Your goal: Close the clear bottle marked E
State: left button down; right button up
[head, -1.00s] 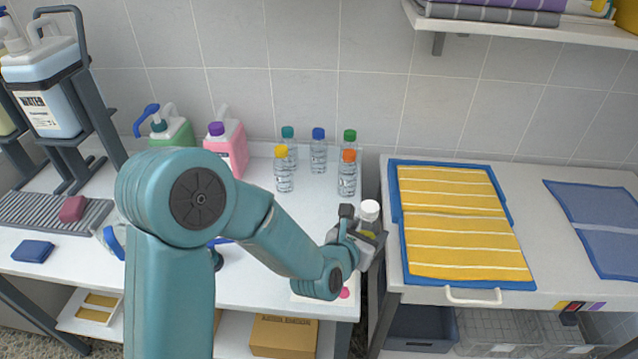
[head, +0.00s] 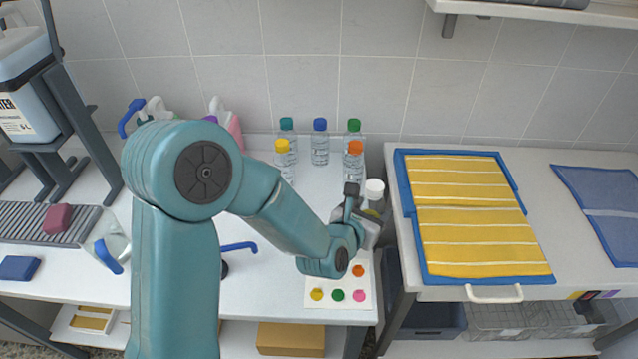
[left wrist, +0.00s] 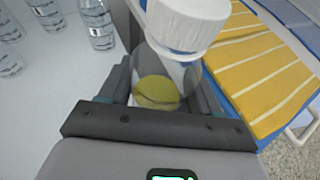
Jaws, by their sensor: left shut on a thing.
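My left gripper (head: 366,222) is shut on a small clear bottle with a white cap (head: 374,188), near the right edge of the white table (head: 265,290). In the left wrist view the clear bottle (left wrist: 150,70) is between the fingers (left wrist: 158,92), with yellow content low in it. Its white cap (left wrist: 187,22) sits at its top; I cannot tell how tight it is. No letter E is readable on it. The lower part of the bottle is hidden by the gripper. My right gripper is not in view.
Bottles with teal, blue, green, yellow (head: 284,160) and orange (head: 353,165) caps stand behind the gripper. A white card with coloured dots (head: 325,302) lies in front.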

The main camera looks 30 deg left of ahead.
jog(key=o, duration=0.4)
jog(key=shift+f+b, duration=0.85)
pick_arm(q)
jog(key=w+a+r+n+g+y+b, duration=0.1)
jog(key=w+a+r+n+y, duration=0.3)
jog(key=a+r, duration=0.3)
jog(key=w+a+r+n+g+y+b, duration=0.1)
jog(key=w+a+r+n+y, duration=0.3)
jog(key=a, duration=1)
jog(key=w+r+g, duration=0.1)
jog(key=w+r, duration=0.2)
jog(key=shift+w+a+y, duration=0.15)
jog(key=shift+y, duration=0.15)
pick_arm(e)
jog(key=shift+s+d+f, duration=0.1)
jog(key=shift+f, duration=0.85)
pick_arm(q)
notch_tip(320, 180, down, 16)
jog(key=b, duration=0.3)
jog(key=shift+r, duration=0.15)
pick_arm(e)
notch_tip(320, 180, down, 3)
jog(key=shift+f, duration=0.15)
